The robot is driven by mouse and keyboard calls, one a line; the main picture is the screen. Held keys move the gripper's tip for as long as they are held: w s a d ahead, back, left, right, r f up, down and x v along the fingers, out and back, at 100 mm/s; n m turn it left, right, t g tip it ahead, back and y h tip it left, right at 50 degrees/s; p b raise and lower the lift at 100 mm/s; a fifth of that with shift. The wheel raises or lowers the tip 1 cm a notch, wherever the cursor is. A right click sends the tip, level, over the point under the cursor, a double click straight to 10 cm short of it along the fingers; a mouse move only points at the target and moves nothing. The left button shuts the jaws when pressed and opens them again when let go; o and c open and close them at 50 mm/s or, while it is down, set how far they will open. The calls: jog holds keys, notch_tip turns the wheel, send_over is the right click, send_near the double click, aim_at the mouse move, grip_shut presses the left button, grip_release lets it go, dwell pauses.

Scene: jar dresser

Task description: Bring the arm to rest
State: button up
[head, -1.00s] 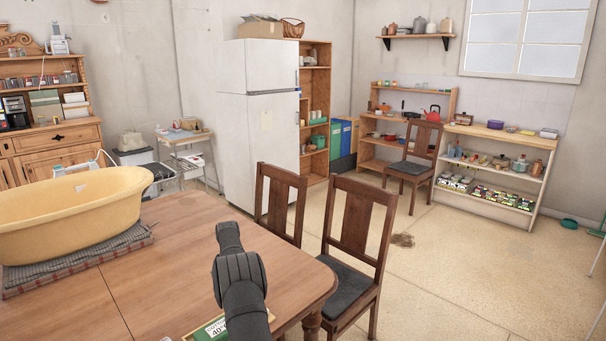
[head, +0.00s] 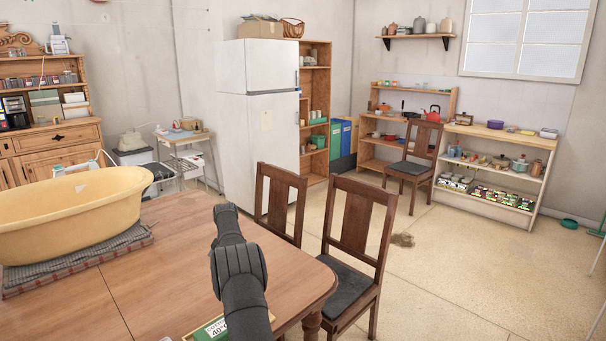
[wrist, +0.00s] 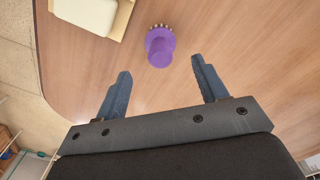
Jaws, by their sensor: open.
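My gripper (wrist: 162,90) shows in the wrist view with its two dark blue fingers spread apart and nothing between them. It hangs above the wooden table (wrist: 208,28). In the head view only my dark arm links show over the table (head: 170,245); the gripper itself is hidden there.
A purple item (wrist: 160,46) with a toothed rim is on the table beyond the fingertips. A pale block on a tray (wrist: 125,14) lies left of it. A yellow tub (head: 75,212) sits on a folded cloth (head: 95,258). Two chairs (head: 357,220) stand at the table's far side.

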notch_tip(320, 180, down, 10)
jog(key=shift+f, duration=0.15)
jog(key=r, duration=0.2)
jog(key=d+r, duration=0.1)
jog(key=r, duration=0.2)
jog(key=shift+d+r, duration=0.15)
jog(key=shift+r, duration=0.1)
jog(key=shift+s+d+r, duration=0.1)
jog(key=shift+s+d, duration=0.05)
jog(key=shift+d, duration=0.1)
